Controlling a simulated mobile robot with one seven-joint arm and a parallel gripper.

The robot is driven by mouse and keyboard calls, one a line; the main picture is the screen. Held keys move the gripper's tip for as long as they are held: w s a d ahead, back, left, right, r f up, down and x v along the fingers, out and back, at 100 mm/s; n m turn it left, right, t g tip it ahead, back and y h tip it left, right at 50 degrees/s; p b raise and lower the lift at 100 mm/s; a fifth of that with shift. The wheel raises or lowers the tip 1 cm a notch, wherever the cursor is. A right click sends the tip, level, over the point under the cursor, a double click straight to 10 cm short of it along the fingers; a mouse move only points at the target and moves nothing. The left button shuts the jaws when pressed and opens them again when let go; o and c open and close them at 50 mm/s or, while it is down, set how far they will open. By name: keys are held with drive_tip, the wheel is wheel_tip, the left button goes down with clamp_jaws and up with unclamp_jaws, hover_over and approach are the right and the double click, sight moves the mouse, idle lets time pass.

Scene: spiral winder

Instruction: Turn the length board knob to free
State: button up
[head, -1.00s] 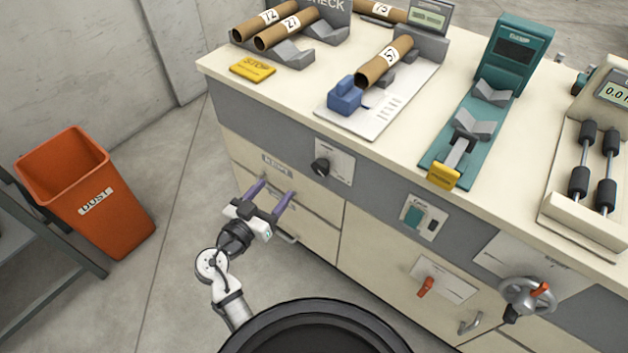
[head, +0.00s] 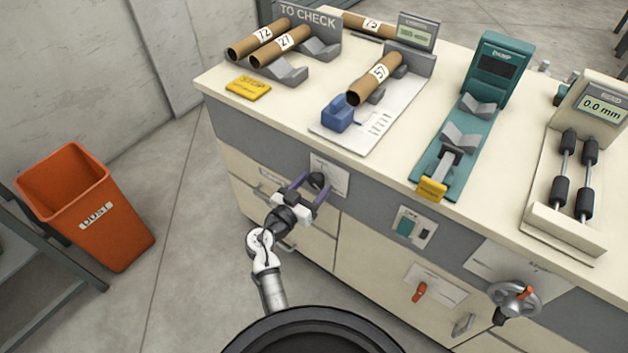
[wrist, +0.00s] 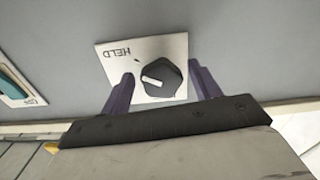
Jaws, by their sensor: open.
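The black length board knob (wrist: 161,77) sits on a white plate (wrist: 117,53) on the cabinet front. The plate carries the word HELD and a small tick mark at the upper left of the knob. The knob's white pointer line lies tilted, towards the left. My gripper (wrist: 162,82) is open, with one purple finger on each side of the knob. I cannot tell whether the fingers touch it. In the head view the knob (head: 317,181) shows between the fingertips of my gripper (head: 309,187), below the length board (head: 345,137) with tube 57.
Drawers with handles lie below the knob. A switch plate (head: 415,228), a red lever (head: 420,292) and a handwheel (head: 515,300) are on the cabinet front to the right. An orange dust bin (head: 82,215) stands on the floor at left, with clear floor between.

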drive_tip(key=shift+w+d, duration=0.25)
drive_tip(key=shift+w, duration=0.15)
drive_tip(key=c, duration=1)
drive_tip(key=shift+o, duration=0.2)
